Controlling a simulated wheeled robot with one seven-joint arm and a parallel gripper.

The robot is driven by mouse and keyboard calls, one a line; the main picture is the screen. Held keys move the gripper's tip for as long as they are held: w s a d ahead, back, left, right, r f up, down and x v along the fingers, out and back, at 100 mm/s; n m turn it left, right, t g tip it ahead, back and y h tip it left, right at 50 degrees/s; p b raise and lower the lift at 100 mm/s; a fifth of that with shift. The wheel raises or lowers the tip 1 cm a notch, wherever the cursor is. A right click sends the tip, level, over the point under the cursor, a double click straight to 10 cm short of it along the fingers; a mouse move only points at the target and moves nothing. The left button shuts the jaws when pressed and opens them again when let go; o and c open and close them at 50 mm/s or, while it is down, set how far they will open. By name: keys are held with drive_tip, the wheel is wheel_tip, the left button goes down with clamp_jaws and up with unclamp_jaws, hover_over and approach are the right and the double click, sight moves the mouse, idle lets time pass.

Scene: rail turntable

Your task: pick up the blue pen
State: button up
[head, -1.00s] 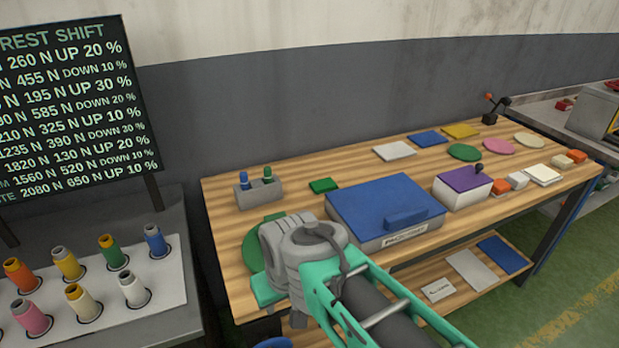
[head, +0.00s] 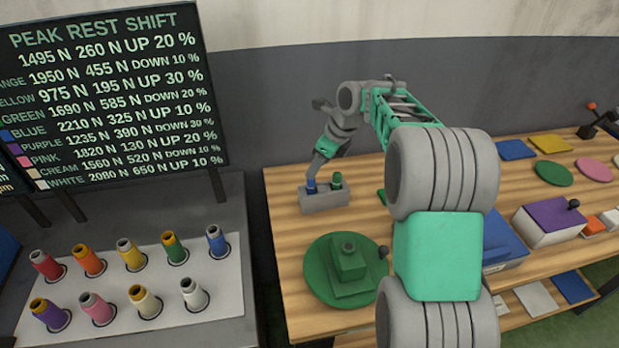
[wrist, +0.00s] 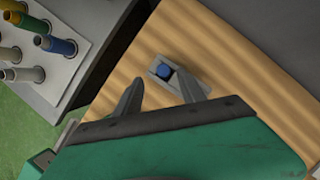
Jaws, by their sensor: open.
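The blue pen (head: 311,187) stands upright in the left hole of a small grey holder (head: 325,201) on the wooden bench. The green pen (head: 337,181) stands in the right hole. My gripper (head: 316,172) reaches down from above, with its fingers close over the blue pen. In the wrist view the two fingers are spread apart, and the round blue top of the pen (wrist: 164,71) shows between their tips. The gripper is empty. The green pen is not visible in the wrist view. I cannot tell the exact height gap between fingertips and pen.
A green round turntable (head: 322,284) with a green block sits in front of the holder. A blue-lidded box (head: 505,246) and a purple-topped box (head: 548,222) stand to the right. Coloured spools (head: 173,248) and a sign board (head: 110,90) are at the left.

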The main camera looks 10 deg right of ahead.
sight(311, 191)
drive_tip(key=x, duration=0.5)
drive_tip(key=p+x, duration=0.1)
drive_tip(key=x, duration=0.1)
drive_tip(key=shift+w+d+f, duration=0.15)
drive_tip(key=shift+d+f, duration=0.15)
drive_tip(key=shift+c, duration=0.4)
clamp_jaws()
